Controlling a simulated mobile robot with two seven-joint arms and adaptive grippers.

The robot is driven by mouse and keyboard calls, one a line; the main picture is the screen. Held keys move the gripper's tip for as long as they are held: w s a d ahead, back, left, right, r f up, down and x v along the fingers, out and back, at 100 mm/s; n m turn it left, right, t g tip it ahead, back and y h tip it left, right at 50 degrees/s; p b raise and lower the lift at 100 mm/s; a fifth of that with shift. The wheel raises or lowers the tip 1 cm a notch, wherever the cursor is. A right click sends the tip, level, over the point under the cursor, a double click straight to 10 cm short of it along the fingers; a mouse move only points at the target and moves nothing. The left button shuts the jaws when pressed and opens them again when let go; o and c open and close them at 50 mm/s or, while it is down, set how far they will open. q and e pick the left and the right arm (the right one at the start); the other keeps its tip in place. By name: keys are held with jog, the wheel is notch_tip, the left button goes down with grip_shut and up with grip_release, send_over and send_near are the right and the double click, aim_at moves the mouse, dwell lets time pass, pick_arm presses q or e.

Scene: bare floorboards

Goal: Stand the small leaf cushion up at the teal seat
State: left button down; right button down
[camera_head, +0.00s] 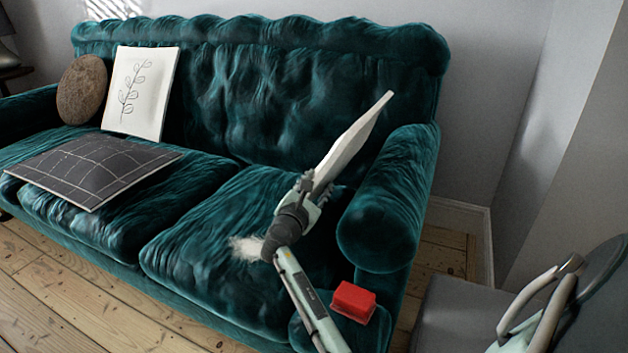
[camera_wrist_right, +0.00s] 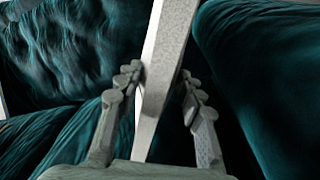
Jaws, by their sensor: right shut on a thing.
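My right gripper (camera_head: 308,187) is shut on a thin pale cushion (camera_head: 345,143), held tilted above the right end of the teal sofa (camera_head: 200,230). The cushion shows nearly edge-on, so its print is hidden. In the right wrist view the fingers (camera_wrist_right: 163,88) press on both sides of the pale cushion (camera_wrist_right: 168,55). I cannot tell whether its lower edge touches the seat. A white cushion with a leaf drawing (camera_head: 141,93) leans against the backrest at the left. My left gripper is not in view.
A round brown cushion (camera_head: 82,90) leans beside the leaf drawing cushion. A dark grid cushion (camera_head: 92,172) lies flat on the left seat. A white fluffy patch (camera_head: 246,247) shows by my wrist. A red block (camera_head: 353,301) is near the sofa's right armrest (camera_head: 385,205).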

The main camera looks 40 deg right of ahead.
dwell(0.3)
jog(key=c, duration=0.9)
grip_release()
jog(key=shift+f, duration=0.15)
jog(key=shift+s+a, duration=0.15)
jog(key=shift+a, duration=0.1)
jog(key=v, duration=0.7)
